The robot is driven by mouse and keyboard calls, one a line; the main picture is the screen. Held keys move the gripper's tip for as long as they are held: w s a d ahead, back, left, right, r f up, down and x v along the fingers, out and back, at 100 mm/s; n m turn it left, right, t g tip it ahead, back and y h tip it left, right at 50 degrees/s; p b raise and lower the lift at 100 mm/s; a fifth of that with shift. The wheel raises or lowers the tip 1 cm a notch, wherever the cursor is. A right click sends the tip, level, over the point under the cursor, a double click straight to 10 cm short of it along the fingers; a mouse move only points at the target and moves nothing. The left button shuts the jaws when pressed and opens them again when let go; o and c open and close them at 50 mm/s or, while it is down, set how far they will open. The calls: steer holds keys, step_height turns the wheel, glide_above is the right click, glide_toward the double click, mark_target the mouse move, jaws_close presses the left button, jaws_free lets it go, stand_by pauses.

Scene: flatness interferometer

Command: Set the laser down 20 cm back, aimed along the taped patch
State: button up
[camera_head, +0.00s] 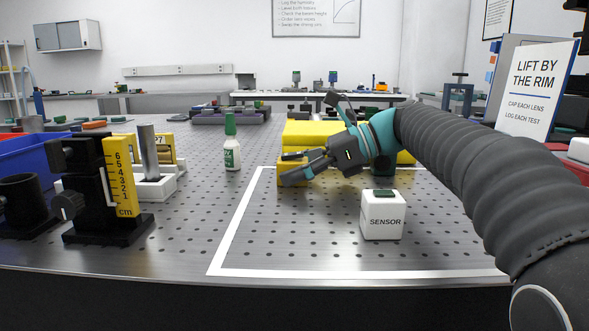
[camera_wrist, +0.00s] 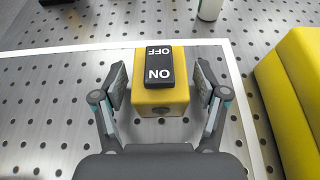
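A small yellow box with a black ON/OFF switch, which looks like the laser (camera_wrist: 160,101), sits on the perforated table inside the white-taped patch (camera_head: 238,231). The laser (camera_head: 292,179) shows partly behind my gripper in the head view, near the patch's left tape line. My gripper (camera_head: 289,168) reaches in from the right. In the wrist view my gripper (camera_wrist: 160,83) is open, with one finger on each side of the laser and a visible gap at both sides. A white SENSOR block (camera_head: 383,217) with a green top stands upright in the front of the patch.
A larger yellow block (camera_head: 308,129) stands close behind the laser; it also shows in the wrist view (camera_wrist: 300,85). A white bottle with a green cap (camera_head: 231,152) and a yellow cm scale on a black stand (camera_head: 121,177) are left. A sign (camera_head: 537,85) stands right.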

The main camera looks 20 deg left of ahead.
steer(key=shift+r, duration=0.1)
steer(key=shift+w+d+r, duration=0.1)
steer(key=shift+d+r, duration=0.1)
steer(key=shift+d, duration=0.1)
steer(key=p+v, duration=0.2)
steer(key=v, duration=0.8)
steer(key=shift+w+d+r, duration=0.15)
steer(key=shift+d+r, duration=0.1)
steer(key=shift+d, duration=0.4)
